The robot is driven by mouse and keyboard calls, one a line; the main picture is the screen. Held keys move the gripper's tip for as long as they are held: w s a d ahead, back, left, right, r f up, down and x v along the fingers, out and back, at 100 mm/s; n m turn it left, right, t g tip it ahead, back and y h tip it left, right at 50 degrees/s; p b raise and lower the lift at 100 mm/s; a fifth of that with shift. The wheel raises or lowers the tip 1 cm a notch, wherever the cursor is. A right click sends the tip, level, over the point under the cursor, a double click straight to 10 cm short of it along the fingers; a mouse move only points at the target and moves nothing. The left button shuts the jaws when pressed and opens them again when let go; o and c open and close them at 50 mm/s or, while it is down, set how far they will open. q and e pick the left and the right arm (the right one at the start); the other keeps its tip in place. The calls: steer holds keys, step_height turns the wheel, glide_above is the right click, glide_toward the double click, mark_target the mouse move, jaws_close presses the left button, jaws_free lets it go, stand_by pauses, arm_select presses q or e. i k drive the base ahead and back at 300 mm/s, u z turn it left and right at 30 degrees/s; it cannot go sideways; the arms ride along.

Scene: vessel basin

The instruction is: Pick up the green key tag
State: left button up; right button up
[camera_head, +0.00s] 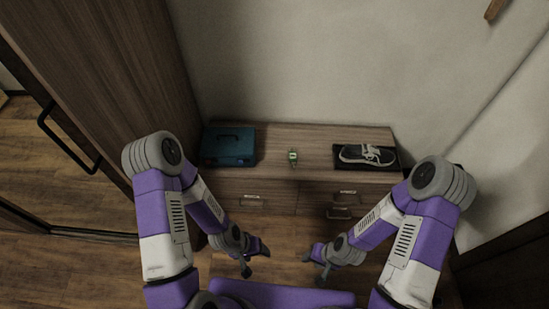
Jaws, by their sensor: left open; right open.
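The small green key tag (293,156) lies on top of the wooden dresser (310,140), near the middle, between a teal case and a dark shoe. My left gripper (256,262) is open and empty, in front of the dresser and lower in the picture than the tag. My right gripper (313,264) is open and empty, also in front of the dresser. Both grippers are well apart from the tag.
A teal case (229,146) stands on the dresser's left end. Drawers with handles (345,194) face me. A tall brown wardrobe (105,60) stands at left.

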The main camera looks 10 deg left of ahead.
mark_target(293, 154)
steer(key=z, duration=0.65)
steer(key=i, duration=1.2)
steer(key=u, duration=0.3)
